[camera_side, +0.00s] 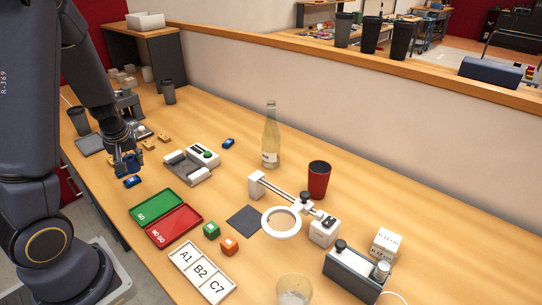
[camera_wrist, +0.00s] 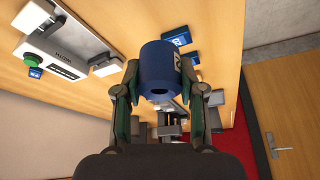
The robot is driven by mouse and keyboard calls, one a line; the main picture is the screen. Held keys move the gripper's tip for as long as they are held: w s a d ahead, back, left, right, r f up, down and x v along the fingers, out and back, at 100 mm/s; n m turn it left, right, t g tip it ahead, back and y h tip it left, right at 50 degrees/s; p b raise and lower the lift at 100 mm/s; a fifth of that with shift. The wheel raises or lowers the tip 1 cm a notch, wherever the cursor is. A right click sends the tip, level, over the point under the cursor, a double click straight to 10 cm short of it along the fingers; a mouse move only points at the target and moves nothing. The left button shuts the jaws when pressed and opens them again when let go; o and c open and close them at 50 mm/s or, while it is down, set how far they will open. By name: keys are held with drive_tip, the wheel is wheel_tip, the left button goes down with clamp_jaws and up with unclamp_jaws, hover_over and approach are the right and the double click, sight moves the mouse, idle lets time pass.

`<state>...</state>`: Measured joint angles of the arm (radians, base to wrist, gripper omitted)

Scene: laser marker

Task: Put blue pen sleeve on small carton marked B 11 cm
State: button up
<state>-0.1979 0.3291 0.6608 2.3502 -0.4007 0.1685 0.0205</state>
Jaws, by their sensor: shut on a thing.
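My gripper (camera_side: 127,166) is at the left of the wooden table in the side view, a little above the surface. In the wrist view my gripper (camera_wrist: 160,95) is shut on a blue, hollow cylindrical sleeve (camera_wrist: 158,70). The sleeve's open end faces the camera and a pale mark shows on its right side. In the side view the fingers partly hide the sleeve. A small white carton (camera_side: 387,243) with dark lettering stands at the right end of the table, far from my gripper. Its lettering is too small to read surely.
Blue tags (camera_side: 132,181) lie near my gripper. Between gripper and carton are a white-grey device (camera_side: 192,164), green and red trays (camera_side: 151,205), a glass bottle (camera_side: 271,140), a red cup (camera_side: 319,180) and a ring magnifier (camera_side: 281,222). A grey box (camera_side: 354,274) stands before the carton.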

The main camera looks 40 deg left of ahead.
drive_tip(key=shift+w+d+r, duration=0.1)
drive_tip(key=shift+w, duration=0.05)
drive_tip(key=w+d+r+m+t+h, duration=0.1)
drive_tip(key=w+d+r+m+h, duration=0.1)
drive_tip(key=w+d+m, duration=0.65)
drive_tip(key=w+d+r+m+t+h, duration=0.2)
drive_tip(key=w+d+r+m, duration=0.15)
drive_tip(key=w+d, duration=0.9)
drive_tip(key=s+d+r+m+g+h, duration=0.15)
drive_tip(key=d+m, duration=0.35)
drive_tip(key=d, duration=1.2)
drive_tip(key=s+d+r+m+h, duration=0.2)
drive_tip(key=d+m, duration=0.3)
drive_tip(key=d, duration=1.3)
hover_over(394, 239)
drive_tip(key=s+a, duration=0.2)
drive_tip(key=f, duration=0.9)
drive_tip(key=shift+w+d+f, duration=0.2)
drive_tip(key=shift+f, duration=0.1)
drive_tip(key=shift+w+d+f, duration=0.2)
drive_tip(key=shift+w+f, duration=0.1)
drive_tip(key=shift+f, duration=1.65)
